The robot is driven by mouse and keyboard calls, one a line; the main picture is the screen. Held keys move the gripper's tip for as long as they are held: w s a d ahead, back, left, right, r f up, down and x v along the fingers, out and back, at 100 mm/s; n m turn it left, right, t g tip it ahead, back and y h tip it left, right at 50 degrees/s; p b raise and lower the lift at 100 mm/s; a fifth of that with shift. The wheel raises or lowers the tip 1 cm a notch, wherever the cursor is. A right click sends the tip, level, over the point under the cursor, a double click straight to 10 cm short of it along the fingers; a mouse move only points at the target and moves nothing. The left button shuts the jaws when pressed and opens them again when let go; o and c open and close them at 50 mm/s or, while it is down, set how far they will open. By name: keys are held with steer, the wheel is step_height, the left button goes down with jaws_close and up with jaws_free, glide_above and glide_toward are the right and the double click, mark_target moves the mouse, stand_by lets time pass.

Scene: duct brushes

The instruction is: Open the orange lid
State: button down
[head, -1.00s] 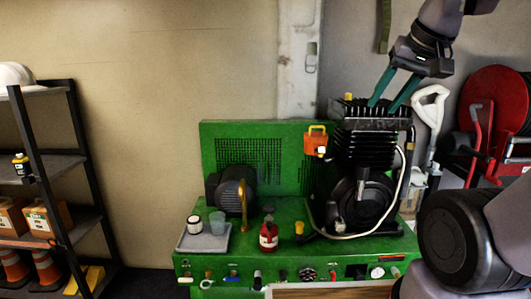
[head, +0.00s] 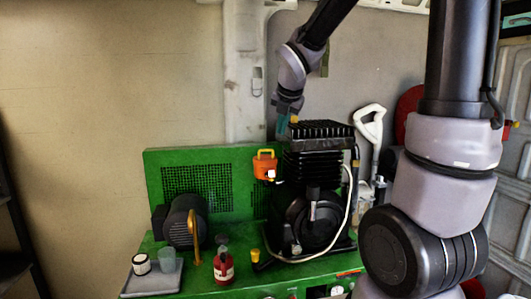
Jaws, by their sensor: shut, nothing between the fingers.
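An orange part with a yellow handle (head: 264,165), probably the orange lid, is at the green back panel, left of the black finned engine block. A small white piece shows at its lower right. I cannot tell whether it is open or closed. My gripper (head: 282,128) points down with teal fingers, above and slightly right of the orange part and apart from it, near the left top edge of the finned block. It is shut with nothing in it; its fingertips are small and partly hard to make out.
The black engine block (head: 320,145) with a pale cable stands on the green bench (head: 210,262). A yellow knob (head: 293,119) is at its top left corner. A grey motor (head: 185,220), red bottle (head: 223,268) and tray (head: 150,283) stand left. My arm covers the right side.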

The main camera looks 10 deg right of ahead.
mark_target(265, 159)
steer(key=w+a+f+n, duration=0.1)
steer(key=w+f+n, duration=0.1)
steer(key=w+f, duration=0.1)
steer(key=w+f+n, duration=0.2)
steer(key=w+f, duration=0.2)
steer(key=w+a+f+n, duration=0.1)
steer(key=w+f+n, duration=0.1)
steer(key=w+f, duration=0.1)
steer(key=shift+w+a+f+n, duration=0.2)
steer(key=shift+a+f+n, duration=0.1)
steer(key=shift+n, duration=0.1)
